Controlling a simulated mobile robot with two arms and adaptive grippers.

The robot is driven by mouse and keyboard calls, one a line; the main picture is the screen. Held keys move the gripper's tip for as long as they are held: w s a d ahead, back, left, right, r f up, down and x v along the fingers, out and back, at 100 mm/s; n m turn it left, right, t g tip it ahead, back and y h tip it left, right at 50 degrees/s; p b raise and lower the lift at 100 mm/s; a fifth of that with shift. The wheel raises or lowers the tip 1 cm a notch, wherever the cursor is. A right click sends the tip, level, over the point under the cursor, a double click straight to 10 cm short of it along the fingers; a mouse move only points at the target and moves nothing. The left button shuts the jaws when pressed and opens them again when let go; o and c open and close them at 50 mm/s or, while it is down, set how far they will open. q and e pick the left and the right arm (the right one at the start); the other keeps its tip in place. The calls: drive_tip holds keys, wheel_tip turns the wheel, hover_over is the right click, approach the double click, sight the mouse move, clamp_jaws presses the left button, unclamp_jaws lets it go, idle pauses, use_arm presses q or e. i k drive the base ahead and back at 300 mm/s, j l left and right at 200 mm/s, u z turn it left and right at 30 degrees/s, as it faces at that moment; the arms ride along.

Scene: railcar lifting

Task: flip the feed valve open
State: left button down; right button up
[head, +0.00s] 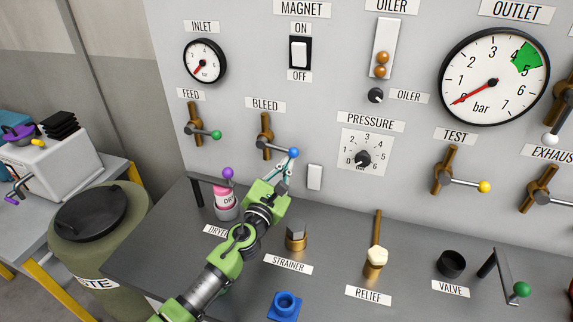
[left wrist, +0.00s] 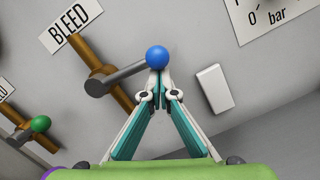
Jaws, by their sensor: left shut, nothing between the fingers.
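The feed valve (head: 194,128) is a brass fitting on the grey panel under the FEED label. Its grey lever points right, across the upright brass pipe, and ends in a green ball (head: 216,134). In the left wrist view the green ball (left wrist: 41,124) shows at the left. My left gripper (head: 287,163) is shut and empty, right of the feed valve. Its fingertips (left wrist: 159,74) are right at the blue ball (left wrist: 157,56) of the bleed valve's lever; I cannot tell whether they touch. My right gripper is not in view.
The bleed valve (head: 264,132) stands between the feed valve and my gripper. A white block (head: 314,177) is on the panel to the right. The inlet gauge (head: 205,61) reads near 0.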

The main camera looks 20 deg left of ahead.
sight(203, 133)
drive_tip(key=k+l, duration=0.1)
drive_tip(key=k, duration=0.75)
drive_tip(key=l, duration=0.1)
